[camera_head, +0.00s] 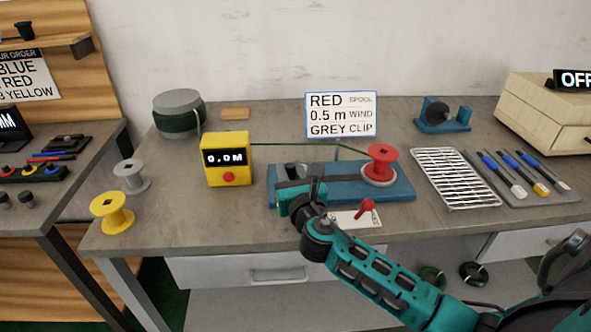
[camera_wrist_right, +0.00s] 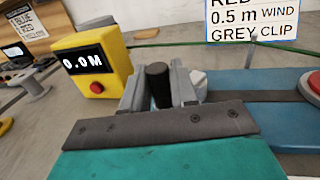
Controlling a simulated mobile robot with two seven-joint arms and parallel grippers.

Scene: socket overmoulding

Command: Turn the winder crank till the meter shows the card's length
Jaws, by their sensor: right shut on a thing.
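The winder has a blue base (camera_head: 402,191) with a red spool (camera_head: 381,163) on its right end. My right gripper (camera_head: 303,178) is over the left end of the base. In the wrist view it is shut on the dark upright crank handle (camera_wrist_right: 158,84), with a finger on either side. The rest of the crank is mostly hidden. The yellow meter (camera_head: 227,170) reads 0.0 M; it also shows in the wrist view (camera_wrist_right: 92,64). The card (camera_head: 341,116) says RED spool, 0.5 m wind, GREY clip. My left gripper is out of view.
A green cable (camera_head: 285,146) runs between the meter and the red spool. A wire rack (camera_head: 455,178) and tools lie to the right. Yellow (camera_head: 112,213) and grey (camera_head: 131,177) spools stand left.

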